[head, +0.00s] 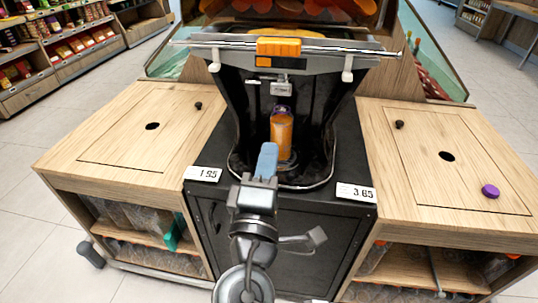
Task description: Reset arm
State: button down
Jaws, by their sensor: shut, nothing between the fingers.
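My gripper (267,150) points away from me toward the black juicer (327,103). Its blue fingers are shut with nothing between them. A bottle of orange juice (281,131) stands upright in the juicer's bay, just beyond the fingertips in the picture. Its top looks dark purple. I cannot tell how far apart the fingertips and the bottle are. The lower front of the bottle is partly hidden.
A purple cap (490,191) lies on the right counter (415,125). Price tags (204,174) sit at the black cabinet's front edge. Shelves below hold clear bottles. Store shelves (55,50) stand back left.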

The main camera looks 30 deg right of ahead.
jog(key=s+d+f+g+y+p, duration=0.3)
jog(key=s+f+y, duration=0.7)
jog(key=s+f, duration=0.5)
jog(key=s+r+m+y+p, duration=0.1)
jog(key=s+r+m, duration=0.4)
jog(key=s, duration=0.4)
jog(key=s+d+r+m+t+y+p, duration=0.1)
jog(key=s+r+m, duration=0.4)
jog(key=s, duration=0.5)
notch_tip(320, 180, up, 2)
jog(key=shift+s+r+m, duration=0.1)
jog(key=shift+s+m, duration=0.15)
jog(key=shift+m, duration=0.15)
jog(key=shift+d, duration=0.1)
